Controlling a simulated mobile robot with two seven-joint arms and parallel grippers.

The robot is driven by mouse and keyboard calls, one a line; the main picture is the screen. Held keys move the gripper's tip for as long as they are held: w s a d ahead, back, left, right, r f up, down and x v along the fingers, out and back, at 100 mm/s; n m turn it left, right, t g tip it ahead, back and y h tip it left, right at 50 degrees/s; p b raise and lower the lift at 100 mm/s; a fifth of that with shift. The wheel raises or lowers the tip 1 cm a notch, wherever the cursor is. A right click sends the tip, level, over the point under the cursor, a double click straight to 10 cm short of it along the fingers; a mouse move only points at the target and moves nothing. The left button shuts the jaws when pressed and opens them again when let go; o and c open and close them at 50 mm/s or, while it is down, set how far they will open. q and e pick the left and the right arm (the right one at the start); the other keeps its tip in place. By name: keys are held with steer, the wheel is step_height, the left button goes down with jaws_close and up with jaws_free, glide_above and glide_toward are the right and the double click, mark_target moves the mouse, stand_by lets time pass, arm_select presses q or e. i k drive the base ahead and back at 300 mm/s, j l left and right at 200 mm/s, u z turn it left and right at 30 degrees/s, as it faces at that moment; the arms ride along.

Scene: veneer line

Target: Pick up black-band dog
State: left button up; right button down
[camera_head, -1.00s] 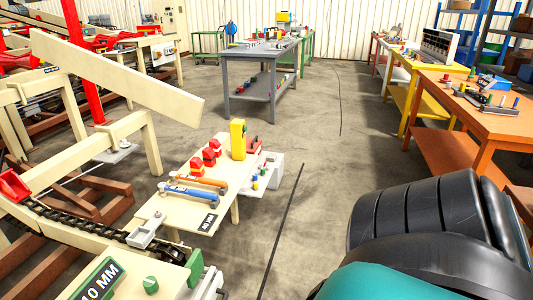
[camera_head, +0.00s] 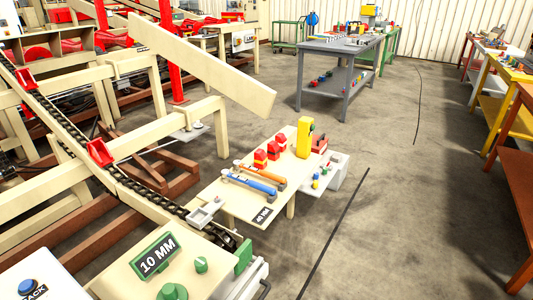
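Several small red blocks stand on a cream side table (camera_head: 240,206) marked 40 MM: a front one (camera_head: 260,160), a middle one (camera_head: 273,151) and a rear one (camera_head: 281,141). They may be dogs; a black band cannot be made out on any of them at this size. Other red pieces sit on the dark chain: a near one (camera_head: 100,152) and a far one (camera_head: 25,78). Neither of my grippers is in view.
An orange-handled tool (camera_head: 263,174), a blue-handled tool (camera_head: 248,183) and a yellow device (camera_head: 304,138) share the side table. A 10 MM panel (camera_head: 157,256) is in front. A long cream beam (camera_head: 205,68) slants above.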

mark_target(273, 148)
steer(key=i+l, duration=2.3)
steer(key=i, duration=0.15)
steer(key=i+l+u, duration=0.15)
steer(key=i+l, duration=0.2)
steer(key=i+l+u, duration=0.1)
steer(key=i+l, duration=0.2)
steer(key=l, duration=0.2)
steer(key=u, duration=2.75)
